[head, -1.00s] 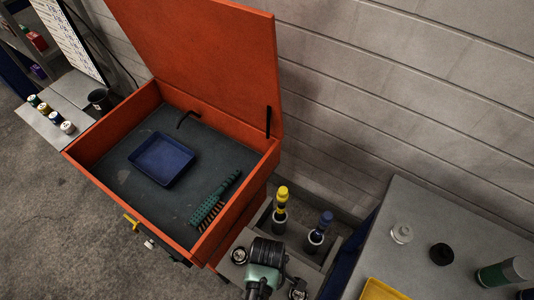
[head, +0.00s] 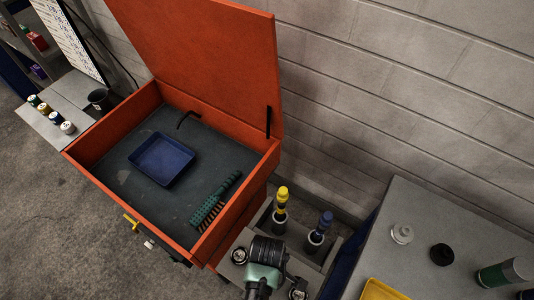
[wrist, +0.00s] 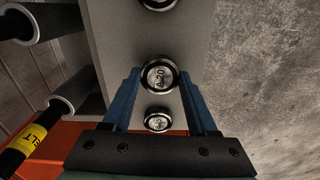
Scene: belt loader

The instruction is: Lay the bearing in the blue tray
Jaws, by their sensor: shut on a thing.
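The blue tray (head: 160,162) lies empty on the dark floor of an open orange chest (head: 83,166), left of centre in the head view. My gripper (wrist: 158,74) is shut on a round metal bearing (wrist: 159,77) with a marked face, its blue fingers on either side of it. The bearing appears to be still at the grey plate, between two others. One other bearing (wrist: 158,121) is nearer my palm, and another (wrist: 160,3) is at the top edge. In the head view my gripper hides the held bearing.
A green brush (head: 213,200) lies right of the tray, and a black hooked tool (head: 186,118) lies behind it. The chest lid stands open. Yellow and blue capped tools (head: 281,205) stand upright beside my gripper. A grey table (head: 470,232) is at right.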

